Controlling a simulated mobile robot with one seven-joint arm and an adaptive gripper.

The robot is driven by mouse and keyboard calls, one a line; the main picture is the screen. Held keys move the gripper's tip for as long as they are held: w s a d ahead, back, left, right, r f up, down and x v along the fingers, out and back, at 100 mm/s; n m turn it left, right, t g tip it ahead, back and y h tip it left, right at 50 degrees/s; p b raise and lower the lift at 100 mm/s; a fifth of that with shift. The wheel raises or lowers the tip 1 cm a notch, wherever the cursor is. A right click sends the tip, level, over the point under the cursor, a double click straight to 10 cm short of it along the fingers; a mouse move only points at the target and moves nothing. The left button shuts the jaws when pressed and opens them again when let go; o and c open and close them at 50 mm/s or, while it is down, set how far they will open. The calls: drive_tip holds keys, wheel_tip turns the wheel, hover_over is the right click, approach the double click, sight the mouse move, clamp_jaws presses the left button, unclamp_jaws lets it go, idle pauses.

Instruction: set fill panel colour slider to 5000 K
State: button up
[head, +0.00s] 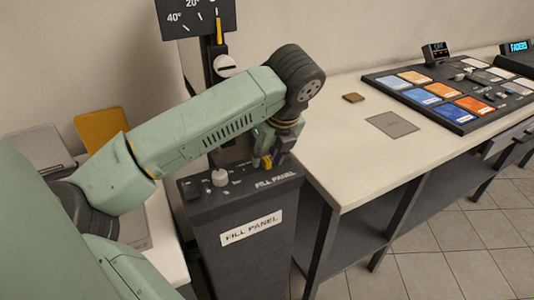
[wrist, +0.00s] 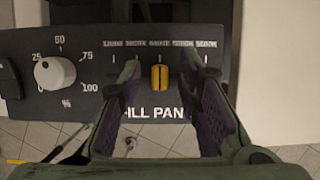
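The fill panel (head: 250,228) is a dark console with a white name sign. In the wrist view its top face (wrist: 105,103) carries a row of colour marks. The yellow slider cap (wrist: 159,77) sits just below the middle mark of that row. The labels are blurred; a mark that seems to read 5000 K (wrist: 182,44) is one step right of the cap. My gripper (wrist: 160,72) is open, with one finger on each side of the cap and a visible gap on both sides. My gripper also shows in the head view (head: 270,155), over the panel.
A white dial (wrist: 54,73) marked in percent is left of the slider; it also shows in the head view (head: 219,177). A dark post with an angle scale (head: 197,17) rises behind the panel. A pale table (head: 350,145) with a colour-button console (head: 450,97) stands to the right.

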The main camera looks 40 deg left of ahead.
clamp_jaws()
idle(0.6)
